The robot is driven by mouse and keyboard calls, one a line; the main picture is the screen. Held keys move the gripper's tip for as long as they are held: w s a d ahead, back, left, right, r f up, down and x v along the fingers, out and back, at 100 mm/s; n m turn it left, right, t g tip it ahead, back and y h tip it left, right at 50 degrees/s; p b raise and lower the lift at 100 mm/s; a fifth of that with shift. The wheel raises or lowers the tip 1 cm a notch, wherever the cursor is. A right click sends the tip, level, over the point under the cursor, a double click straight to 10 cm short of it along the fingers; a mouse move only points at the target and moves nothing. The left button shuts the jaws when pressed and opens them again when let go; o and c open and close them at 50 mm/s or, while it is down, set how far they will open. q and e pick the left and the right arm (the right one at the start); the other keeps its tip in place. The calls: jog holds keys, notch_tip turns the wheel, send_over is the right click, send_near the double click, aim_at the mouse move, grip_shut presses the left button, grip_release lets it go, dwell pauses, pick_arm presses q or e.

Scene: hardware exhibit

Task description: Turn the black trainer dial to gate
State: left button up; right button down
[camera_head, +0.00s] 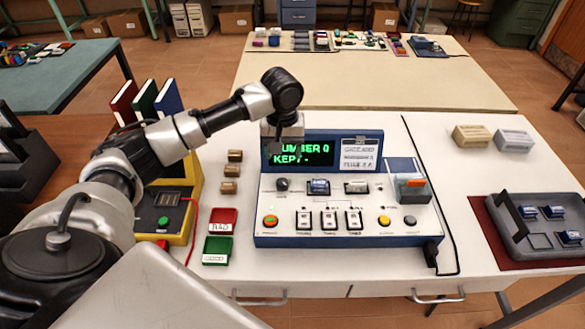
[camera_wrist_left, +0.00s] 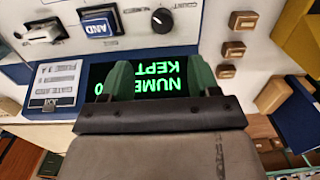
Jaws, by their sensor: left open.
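The black trainer dial (camera_head: 283,184) is a small round knob at the upper left of the white-faced, blue-sided trainer console (camera_head: 290,240). In the left wrist view, which shows the console upside down, the dial (camera_wrist_left: 163,20) sits at the top with a small white mark; I cannot read its setting surely. My left gripper (camera_head: 273,148) hangs in front of the left part of the green-lettered screen (camera_head: 318,152), behind the dial and apart from it. In the wrist view its two greenish fingers (camera_wrist_left: 160,78) are spread with nothing between them. My right gripper is not in view.
A blue AND block (camera_head: 318,186) and a grey block (camera_head: 356,187) sit right of the dial. Red (camera_head: 221,221) and green (camera_head: 217,250) blocks and several brown blocks (camera_head: 231,171) lie left of the console. A grey tray (camera_head: 510,222) stands at right.

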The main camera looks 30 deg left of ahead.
aim_at(282, 182)
pick_arm(q)
jog(key=shift+s+d+f, duration=0.1)
jog(key=shift+s+f, duration=0.8)
jog(key=shift+f, duration=0.1)
notch_tip(282, 182, down, 4)
jog(key=shift+r, duration=0.25)
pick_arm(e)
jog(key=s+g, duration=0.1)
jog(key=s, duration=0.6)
pick_arm(q)
jog(key=f, duration=0.4)
jog(key=shift+w+f, duration=0.1)
jog(key=shift+w, duration=0.1)
jog(key=shift+c, duration=0.2)
jog(key=c, duration=0.9)
jog(key=shift+m+p, duration=0.4)
jog(key=shift+p, duration=0.45)
jog(key=m+p, duration=0.2)
jog(key=p, duration=0.1)
jog(key=shift+m, duration=0.4)
jog(key=shift+m+p, duration=0.9)
jog(key=shift+m, duration=0.3)
jog(key=shift+m+p, duration=0.65)
jog(key=shift+m, duration=0.75)
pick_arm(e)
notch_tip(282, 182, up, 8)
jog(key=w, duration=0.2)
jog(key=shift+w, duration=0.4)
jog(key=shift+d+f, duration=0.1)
